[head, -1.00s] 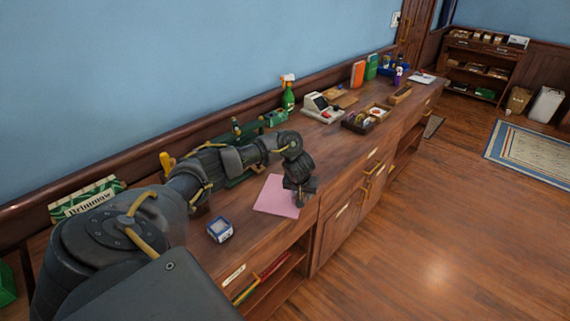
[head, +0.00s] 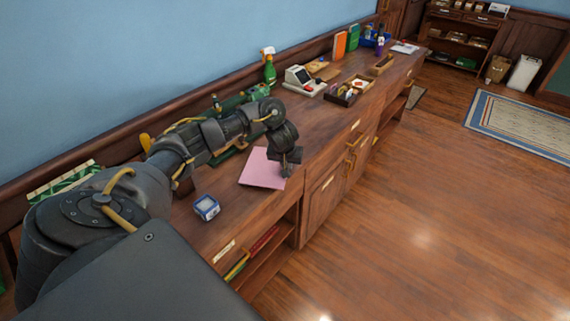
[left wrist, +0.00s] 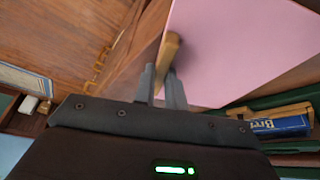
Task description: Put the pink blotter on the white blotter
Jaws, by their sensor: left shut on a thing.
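The pink blotter (head: 261,170) is a flat pink sheet at the near part of the wooden counter. My left gripper (head: 290,172) is at its right edge, beside the counter's front edge. In the left wrist view the pink blotter (left wrist: 240,45) fills the upper right, and my left gripper (left wrist: 163,88) is shut at its edge, with a tan strip between the fingers. I cannot tell whether the blotter is raised off the counter. A white sheet, apparently the white blotter (head: 405,47), lies at the counter's far end with something dark on it. My right gripper is out of view.
A small blue-and-white box (head: 206,207) stands left of the pink blotter. Along the counter are a green spray bottle (head: 269,68), a cash register (head: 303,79), a divided tray (head: 350,90) and upright books (head: 340,45). The floor right of the counter is open.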

